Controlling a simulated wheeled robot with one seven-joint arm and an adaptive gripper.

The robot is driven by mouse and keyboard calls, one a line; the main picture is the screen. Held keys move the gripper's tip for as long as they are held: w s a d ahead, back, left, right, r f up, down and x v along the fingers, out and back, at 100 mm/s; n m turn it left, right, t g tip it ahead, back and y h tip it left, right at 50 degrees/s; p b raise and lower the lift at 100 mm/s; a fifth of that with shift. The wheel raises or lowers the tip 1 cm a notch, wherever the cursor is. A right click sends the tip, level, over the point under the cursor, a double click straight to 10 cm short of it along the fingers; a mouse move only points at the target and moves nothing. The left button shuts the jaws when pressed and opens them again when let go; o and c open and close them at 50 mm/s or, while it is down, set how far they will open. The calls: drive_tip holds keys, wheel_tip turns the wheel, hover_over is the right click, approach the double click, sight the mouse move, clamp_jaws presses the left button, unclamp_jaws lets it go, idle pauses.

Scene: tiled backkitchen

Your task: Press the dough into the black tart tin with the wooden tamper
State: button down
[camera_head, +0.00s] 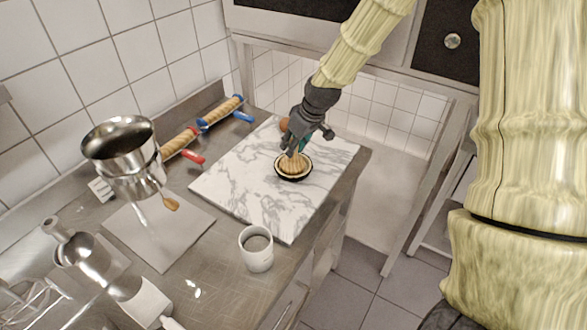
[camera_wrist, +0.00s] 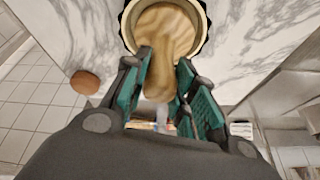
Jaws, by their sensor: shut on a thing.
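My gripper (camera_head: 297,146) is over the marble board and shut on the wooden tamper (camera_head: 292,163). In the wrist view, the teal finger pads of my gripper (camera_wrist: 167,70) stand on either side of the tamper's handle (camera_wrist: 158,85). The tamper points down, with its wide end inside the black tart tin (camera_head: 293,181). The pale dough (camera_head: 307,168) shows as a ring around the tamper, and the tin's fluted dark edge (camera_wrist: 206,35) shows in the wrist view. The tamper's underside and the dough beneath it are hidden.
The marble board (camera_head: 237,185) lies on a steel counter. A brown round thing (camera_wrist: 85,83) lies near the gripper. Rolling pins with red (camera_head: 180,143) and blue (camera_head: 222,110) handles lie behind left. A white mug (camera_head: 256,257) stands in front; metal pots (camera_head: 120,150) stand left.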

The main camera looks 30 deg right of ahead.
drive_tip(key=shift+r, duration=0.1)
idle(0.5)
drive_tip(key=shift+r+p, duration=3.45)
drive_tip(key=shift+r, duration=0.95)
